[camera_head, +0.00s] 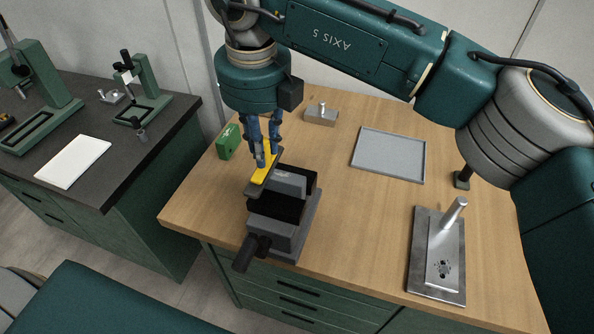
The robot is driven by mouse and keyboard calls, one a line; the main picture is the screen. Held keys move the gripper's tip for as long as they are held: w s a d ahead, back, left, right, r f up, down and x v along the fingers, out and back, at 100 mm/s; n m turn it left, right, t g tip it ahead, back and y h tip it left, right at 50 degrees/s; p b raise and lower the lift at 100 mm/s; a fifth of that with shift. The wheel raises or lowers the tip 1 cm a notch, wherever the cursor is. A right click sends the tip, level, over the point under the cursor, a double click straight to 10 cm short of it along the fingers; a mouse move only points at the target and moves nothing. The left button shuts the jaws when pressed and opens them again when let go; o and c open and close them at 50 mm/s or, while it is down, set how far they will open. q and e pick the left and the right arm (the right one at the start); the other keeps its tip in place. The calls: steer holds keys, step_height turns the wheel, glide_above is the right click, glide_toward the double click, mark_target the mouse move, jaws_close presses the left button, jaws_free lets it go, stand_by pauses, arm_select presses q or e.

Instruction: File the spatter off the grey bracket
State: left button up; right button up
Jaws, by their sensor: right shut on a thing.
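My right gripper (265,148) comes down from above and is shut on the yellow grip of a file (265,165). The file's flat dark body lies under the grip, slanting along the left side of the vise top. The vise (285,228) stands at the left front of the wooden bench, with black jaws and a dark handle toward the front. A grey piece (290,180), which looks like the bracket, shows at the jaws beside the file. I cannot tell whether the file touches it, and no spatter can be made out. My left gripper is not in view.
On the wooden bench (350,230) are a green box (229,141), a small metal block with a pin (320,114), a grey tray (390,156) and a metal plate with a post (437,275). A dark bench (100,160) with green stands is at left. The bench middle is clear.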

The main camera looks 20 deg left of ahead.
steer(key=shift+d+f, duration=0.15)
steer(key=shift+d, duration=0.05)
steer(key=d+b, duration=0.3)
steer(key=d, duration=0.1)
steer(key=shift+w+d+b, duration=0.1)
steer(key=shift+d+b, duration=0.2)
steer(key=shift+d, duration=0.65)
steer(key=shift+a, duration=0.1)
